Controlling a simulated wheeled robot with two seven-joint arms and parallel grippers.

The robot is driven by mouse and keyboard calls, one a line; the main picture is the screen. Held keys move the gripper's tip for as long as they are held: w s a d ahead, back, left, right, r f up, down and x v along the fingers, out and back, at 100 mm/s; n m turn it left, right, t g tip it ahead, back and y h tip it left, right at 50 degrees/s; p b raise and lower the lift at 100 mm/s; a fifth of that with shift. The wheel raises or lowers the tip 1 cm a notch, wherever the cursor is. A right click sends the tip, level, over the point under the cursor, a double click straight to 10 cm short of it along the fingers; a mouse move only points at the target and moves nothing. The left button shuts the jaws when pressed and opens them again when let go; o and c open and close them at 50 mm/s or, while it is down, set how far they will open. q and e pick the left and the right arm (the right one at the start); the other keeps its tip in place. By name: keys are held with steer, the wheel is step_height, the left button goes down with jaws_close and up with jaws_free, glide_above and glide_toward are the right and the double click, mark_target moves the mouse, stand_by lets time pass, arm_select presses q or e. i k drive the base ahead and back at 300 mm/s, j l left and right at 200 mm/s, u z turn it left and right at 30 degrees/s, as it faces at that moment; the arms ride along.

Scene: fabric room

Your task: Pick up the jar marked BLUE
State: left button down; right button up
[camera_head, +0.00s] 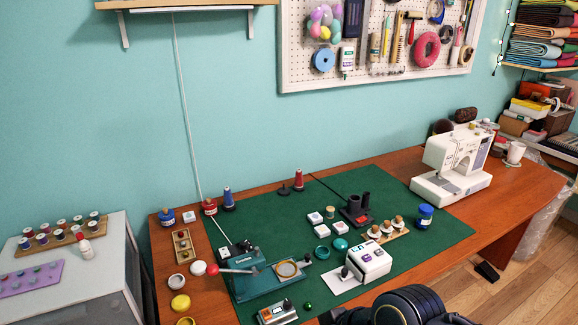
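A blue jar with a pale label (425,215) stands upright on the right part of the green mat (440,236). Another blue jar (167,217) stands at the far left of the wooden table. A red jar with a pale label (209,207) stands a little right of it. The lettering on these labels is too small to read, so I cannot tell which one says BLUE. A black rounded part of my own arm shows at the bottom edge, right of centre, below the mat. No gripper fingertips can be made out in this view.
A white sewing machine (453,163) stands on the right. A green device with a red-knobbed lever (262,278), a white labelled box (370,260), a wooden rack of stoppered bottles (389,234) and a black holder (356,212) crowd the mat. The mat's right front is clear.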

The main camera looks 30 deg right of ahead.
mark_target(421, 222)
steer(key=z, duration=2.1)
steer(key=u, duration=0.75)
steer(key=i+l+u, duration=0.15)
steer(key=u, duration=0.3)
steer(key=l+u, duration=0.4)
steer(key=i+l+u, duration=0.1)
steer(key=l+u, duration=0.55)
steer(key=u, duration=0.2)
steer(key=l, duration=0.4)
steer(key=k+l+u, duration=0.15)
steer(key=l, duration=0.7)
steer(key=k+l+u, duration=0.15)
steer(key=l, duration=0.25)
steer(key=k+l, duration=0.1)
steer(key=l, duration=0.35)
steer(key=k+l+u, duration=0.15)
steer(key=l, duration=0.65)
steer(key=k+u, duration=0.05)
